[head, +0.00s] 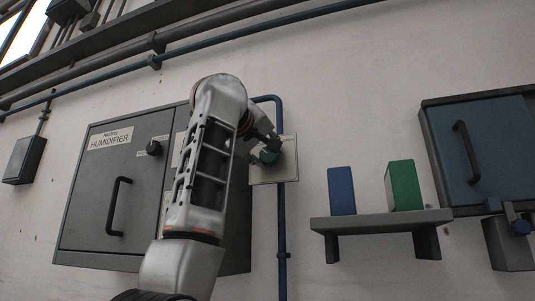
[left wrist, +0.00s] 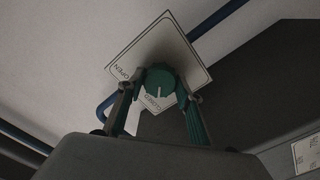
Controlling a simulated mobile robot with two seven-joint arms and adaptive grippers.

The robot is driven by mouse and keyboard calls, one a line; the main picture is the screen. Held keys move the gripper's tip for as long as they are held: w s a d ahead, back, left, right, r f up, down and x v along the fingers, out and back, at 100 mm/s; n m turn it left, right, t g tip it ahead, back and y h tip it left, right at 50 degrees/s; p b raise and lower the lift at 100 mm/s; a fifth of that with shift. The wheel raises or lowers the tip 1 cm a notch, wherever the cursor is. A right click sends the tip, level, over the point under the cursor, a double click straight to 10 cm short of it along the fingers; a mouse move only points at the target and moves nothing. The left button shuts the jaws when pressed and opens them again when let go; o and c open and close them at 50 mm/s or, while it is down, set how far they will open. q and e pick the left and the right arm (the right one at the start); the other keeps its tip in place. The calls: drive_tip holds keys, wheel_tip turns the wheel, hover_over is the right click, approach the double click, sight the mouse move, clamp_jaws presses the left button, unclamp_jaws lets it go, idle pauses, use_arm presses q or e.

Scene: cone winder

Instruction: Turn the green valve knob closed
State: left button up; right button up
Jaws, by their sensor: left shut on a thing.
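The green valve knob (left wrist: 160,82) sits on a pale square plate (left wrist: 178,52) marked OPEN and CLOSED in the left wrist view. Its white pointer line points toward the CLOSED side in that view. My left gripper (left wrist: 158,92) has its fingers on both sides of the knob and is shut on it. In the head view the knob (head: 266,157) is partly hidden by my left gripper (head: 268,147), which reaches it in front of the plate (head: 288,162). My right gripper is not in view.
A grey humidifier cabinet (head: 90,190) with a black handle stands left of the plate, partly behind my arm. A blue pipe (head: 282,230) runs below the plate. A shelf (head: 380,220) at right holds a blue block (head: 341,190) and a green block (head: 403,185). A blue-doored box (head: 497,150) hangs far right.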

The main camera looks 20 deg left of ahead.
use_arm(q)
drive_tip(key=shift+r, duration=0.15)
drive_tip(key=o, duration=1.1)
drive_tip(key=shift+s, duration=0.1)
drive_tip(key=s, duration=0.7)
drive_tip(key=shift+s+a, duration=0.2)
